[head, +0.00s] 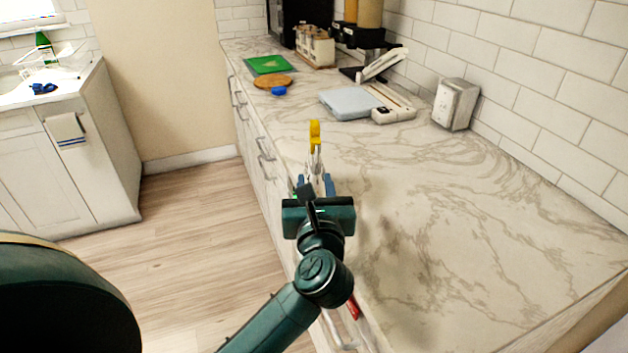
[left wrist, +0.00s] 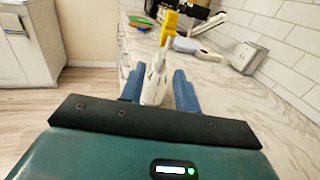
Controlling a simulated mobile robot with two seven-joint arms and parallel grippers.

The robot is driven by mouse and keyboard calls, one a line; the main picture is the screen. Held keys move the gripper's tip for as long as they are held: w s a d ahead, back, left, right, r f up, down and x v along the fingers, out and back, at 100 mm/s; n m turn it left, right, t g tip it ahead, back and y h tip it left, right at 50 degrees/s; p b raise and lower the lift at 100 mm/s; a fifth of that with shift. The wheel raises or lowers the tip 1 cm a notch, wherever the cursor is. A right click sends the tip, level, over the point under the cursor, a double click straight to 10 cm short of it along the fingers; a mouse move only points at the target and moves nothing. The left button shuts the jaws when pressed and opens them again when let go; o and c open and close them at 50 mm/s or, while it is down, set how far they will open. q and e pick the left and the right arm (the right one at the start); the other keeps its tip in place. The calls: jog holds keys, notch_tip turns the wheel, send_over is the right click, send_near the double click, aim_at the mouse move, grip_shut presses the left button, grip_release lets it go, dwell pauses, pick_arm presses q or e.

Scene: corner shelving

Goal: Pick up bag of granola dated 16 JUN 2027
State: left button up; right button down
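No bag of granola with a readable date shows in either view. My left gripper (head: 315,187) is above the near left edge of the marble counter. Its blue fingers are closed around a white tool with a yellow tip (head: 315,132), which sticks up and forward from them. The tool also shows between the fingers in the left wrist view (left wrist: 155,85); what kind of tool it is, I cannot tell. My right gripper is not in view.
The marble counter (head: 440,215) is clear at the near right. Open floor (head: 190,220) lies left.

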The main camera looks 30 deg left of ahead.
aim_at(313, 164)
pick_arm(q)
jog(key=p+x, duration=0.1)
jog(key=x, duration=0.5)
jog(key=shift+w+a, duration=0.1)
jog(key=shift+w, duration=0.15)
jog(key=x, duration=0.3)
jog(key=p+x, duration=0.1)
jog(key=x, duration=0.1)
jog(key=shift+w+r, duration=0.1)
jog(key=shift+w, duration=0.4)
grip_shut()
jog(key=shift+s+d, duration=0.1)
jog(key=shift+d, duration=0.1)
dwell(0.4)
